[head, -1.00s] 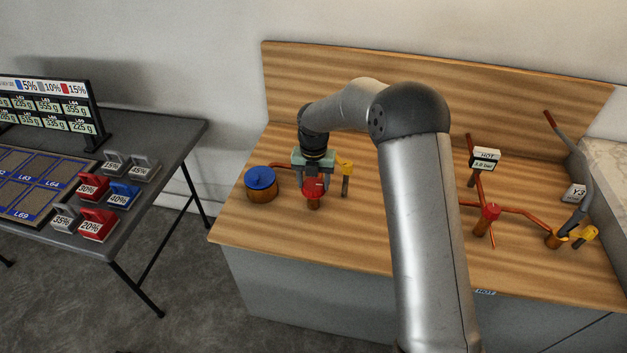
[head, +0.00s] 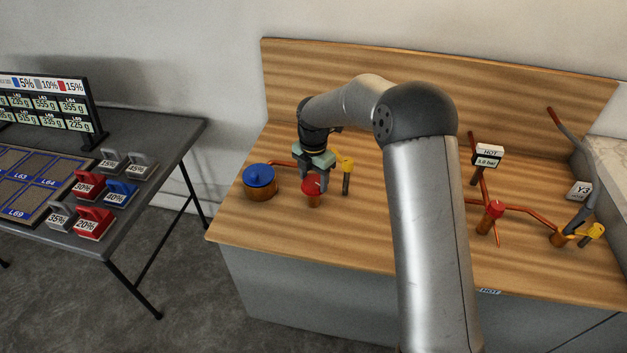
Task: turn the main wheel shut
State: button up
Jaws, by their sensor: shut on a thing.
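A red wheel (head: 313,188) sits on a short copper-coloured stub on the wooden bench, left of my forearm. My gripper (head: 318,183) points down at it and is shut on it. The gripper is turned so that one finger shows in front, and the other is mostly hidden. A larger blue wheel (head: 260,176) on a wide copper-coloured base stands just left of it, apart from the gripper. I cannot tell by any label which wheel is the main one.
A yellow-handled valve (head: 346,165) stands close to the gripper's right. A dark table (head: 160,150) with labelled blocks stands left, across a gap.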

jog(key=m+b, duration=0.1)
jog(key=m, duration=0.5)
jog(key=shift+b, duration=0.4)
jog(key=m+b, duration=0.1)
jog(key=m, duration=0.5)
jog(key=shift+m, duration=0.4)
jog(key=m+b, duration=0.1)
jog(key=m, duration=1)
jog(key=shift+r+m+b, duration=0.1)
jog(key=shift+m+b, duration=0.25)
jog(key=shift+m, duration=0.05)
jog(key=m, duration=1.3)
jog(key=shift+m+p, duration=0.3)
jog(key=shift+p, duration=0.1)
jog(key=m+p, duration=0.1)
jog(key=m, duration=0.4)
jog(key=shift+r, duration=0.1)
jog(key=shift+m+p, duration=0.7)
jog(key=shift+m, duration=1.8)
